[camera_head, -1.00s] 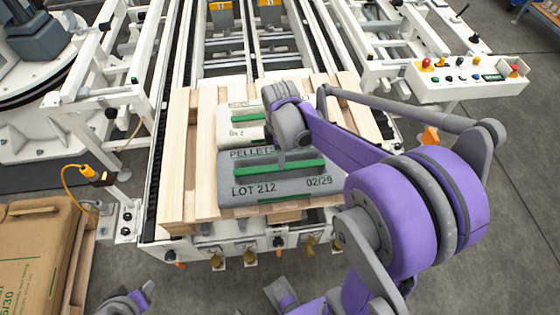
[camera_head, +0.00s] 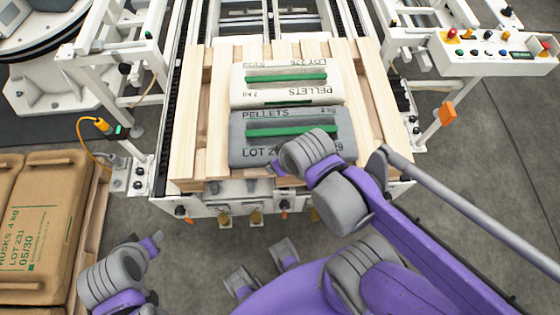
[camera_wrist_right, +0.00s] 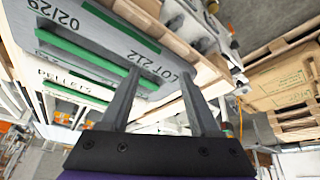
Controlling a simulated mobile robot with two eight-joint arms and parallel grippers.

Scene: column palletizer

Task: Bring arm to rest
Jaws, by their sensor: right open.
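My right arm reaches in from the lower right in the head view. Its wrist end, with the right gripper (camera_head: 283,168), is over the front edge of the grey pellet bag (camera_head: 240,125). In the right wrist view its two fingers (camera_wrist_right: 158,74) stand apart with nothing between them; the grey bag (camera_wrist_right: 100,38) lies beyond them. The white pellet bag (camera_head: 290,95) lies flat behind the grey one; both have green handles.
Both bags lie on a wooden pallet (camera_head: 187,135) on the conveyor. A control box with buttons (camera_head: 490,52) stands at right. Brown husk bags (camera_head: 45,220) are stacked at left, near a yellow-cabled sensor (camera_head: 102,125). Grey floor is clear at right (camera_head: 480,165).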

